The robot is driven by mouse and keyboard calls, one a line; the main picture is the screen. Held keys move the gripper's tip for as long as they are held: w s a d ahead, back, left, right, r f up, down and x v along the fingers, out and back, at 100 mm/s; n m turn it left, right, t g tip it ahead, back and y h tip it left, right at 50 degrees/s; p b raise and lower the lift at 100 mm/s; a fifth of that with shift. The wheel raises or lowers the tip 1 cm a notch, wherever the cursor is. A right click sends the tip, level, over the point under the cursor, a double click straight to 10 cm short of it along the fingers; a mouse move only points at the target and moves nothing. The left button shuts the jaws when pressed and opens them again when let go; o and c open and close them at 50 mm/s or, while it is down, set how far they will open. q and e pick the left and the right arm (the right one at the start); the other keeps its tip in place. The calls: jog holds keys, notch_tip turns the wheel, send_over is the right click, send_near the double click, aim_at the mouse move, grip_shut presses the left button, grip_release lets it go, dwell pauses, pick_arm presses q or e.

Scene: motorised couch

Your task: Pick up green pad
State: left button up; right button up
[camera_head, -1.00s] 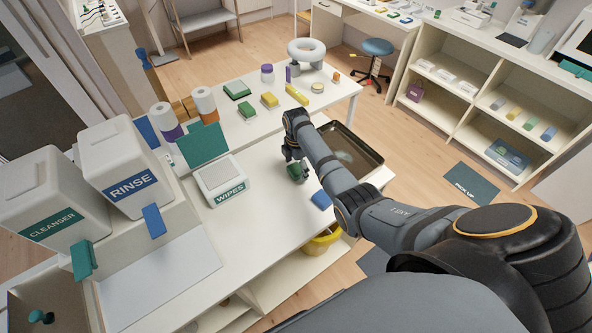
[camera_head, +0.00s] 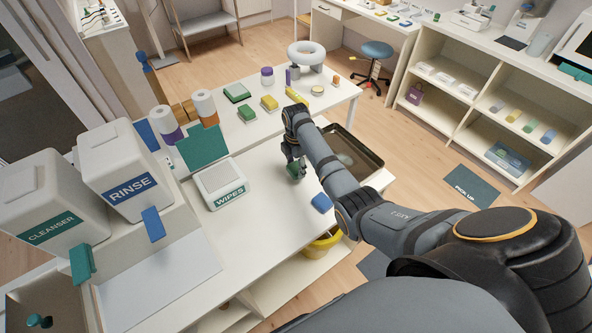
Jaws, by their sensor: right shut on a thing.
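The green pad (camera_head: 296,172) is at the fingertips of my right gripper (camera_head: 295,171), over the white table (camera_head: 262,225). My right gripper points down and is shut on the pad; the fingers hide part of it. I cannot tell whether the pad is clear of the table top. A blue pad (camera_head: 322,203) lies on the table just to the right and nearer. My left gripper does not show.
A dark tray (camera_head: 372,148) lies beyond my right arm. The wipes box (camera_head: 220,183) and the rinse (camera_head: 125,170) and cleanser (camera_head: 45,205) dispensers stand to the left. Several sponges, such as a yellow one (camera_head: 269,103), lie at the back. The table's front middle is clear.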

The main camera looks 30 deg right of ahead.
jog(key=s+a+r+p, duration=0.4)
jog(key=s+a+r, duration=0.4)
jog(key=s+r, duration=0.2)
jog(key=shift+s+a+r+p, duration=0.3)
jog(key=shift+s+r, duration=0.1)
jog(key=shift+s, duration=0.25)
